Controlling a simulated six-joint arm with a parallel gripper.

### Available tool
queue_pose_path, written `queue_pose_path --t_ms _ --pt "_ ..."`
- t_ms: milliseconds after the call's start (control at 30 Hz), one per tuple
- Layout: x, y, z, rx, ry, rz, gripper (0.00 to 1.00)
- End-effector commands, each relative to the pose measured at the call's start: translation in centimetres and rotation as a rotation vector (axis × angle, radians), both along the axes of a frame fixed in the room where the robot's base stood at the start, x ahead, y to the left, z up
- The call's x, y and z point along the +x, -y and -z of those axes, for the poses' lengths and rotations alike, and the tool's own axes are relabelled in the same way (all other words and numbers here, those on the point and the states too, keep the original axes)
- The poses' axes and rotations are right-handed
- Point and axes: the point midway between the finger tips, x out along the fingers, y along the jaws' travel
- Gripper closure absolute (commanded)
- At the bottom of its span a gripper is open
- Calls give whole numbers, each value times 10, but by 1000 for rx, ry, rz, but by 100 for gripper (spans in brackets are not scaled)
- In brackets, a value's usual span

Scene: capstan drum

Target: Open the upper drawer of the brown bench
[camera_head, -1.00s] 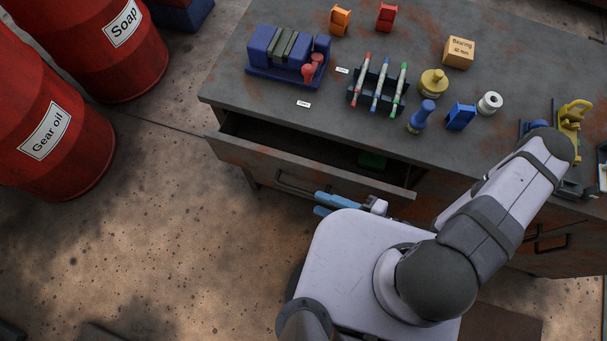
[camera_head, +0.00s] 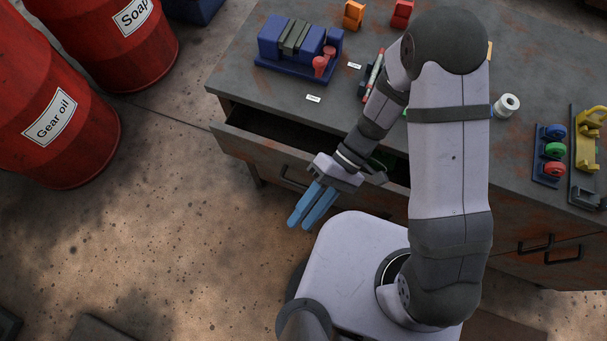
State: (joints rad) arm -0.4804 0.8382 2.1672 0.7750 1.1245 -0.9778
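The brown bench (camera_head: 440,178) has a dark grey top with worn, rusty patches. Its upper drawer (camera_head: 245,150) stands partly pulled out, with a dark gap between its front and the bench. The drawer's bar handle (camera_head: 291,180) is on the front face. My gripper (camera_head: 301,225) has two blue fingers pointing down and toward the viewer, just right of the handle and in front of the drawer. The fingers look slightly apart, with nothing between them. My wrist and arm cover the drawer's right part.
A blue vise-like tool (camera_head: 298,40), a white tape roll (camera_head: 507,105) and a yellow clamp (camera_head: 590,125) stand on the bench top. Red barrels (camera_head: 65,125) are at left.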

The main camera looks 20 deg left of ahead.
Motion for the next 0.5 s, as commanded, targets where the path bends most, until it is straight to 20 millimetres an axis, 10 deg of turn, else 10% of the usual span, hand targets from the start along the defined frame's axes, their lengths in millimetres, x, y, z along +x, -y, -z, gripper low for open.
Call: queue_pose_path --t_ms 500 --pt "30 -10 23 -275 544 -771 71"
